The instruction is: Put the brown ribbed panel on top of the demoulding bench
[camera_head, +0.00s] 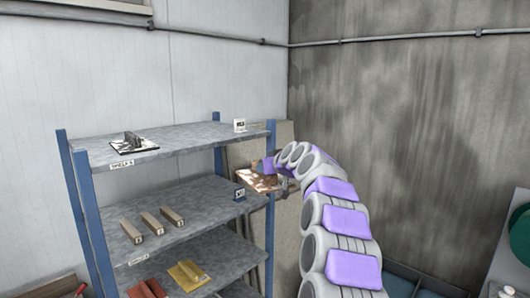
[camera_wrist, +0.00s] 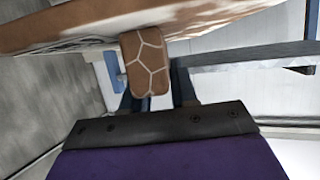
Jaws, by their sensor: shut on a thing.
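My gripper (camera_head: 276,181) is at the right end of the shelving rack, around the height of the space below its top shelf. It is shut on a brown panel (camera_head: 257,182) with pale patches. In the wrist view the panel (camera_wrist: 220,18) spans the top of the picture, and its patterned brown rib (camera_wrist: 148,62) sits between the dark fingers (camera_wrist: 152,92). The panel looks roughly level in the head view and clear of the shelf, though contact cannot be ruled out. I cannot make out a demoulding bench in either view.
The rack's top shelf (camera_head: 188,146) carries a finned plate (camera_head: 133,142) and a small card (camera_head: 239,125). The middle shelf (camera_head: 200,203) holds several brown bars. Below are a yellow piece (camera_head: 188,273) and a red-brown piece (camera_head: 147,289). A blue post (camera_head: 270,220) stands close to my gripper.

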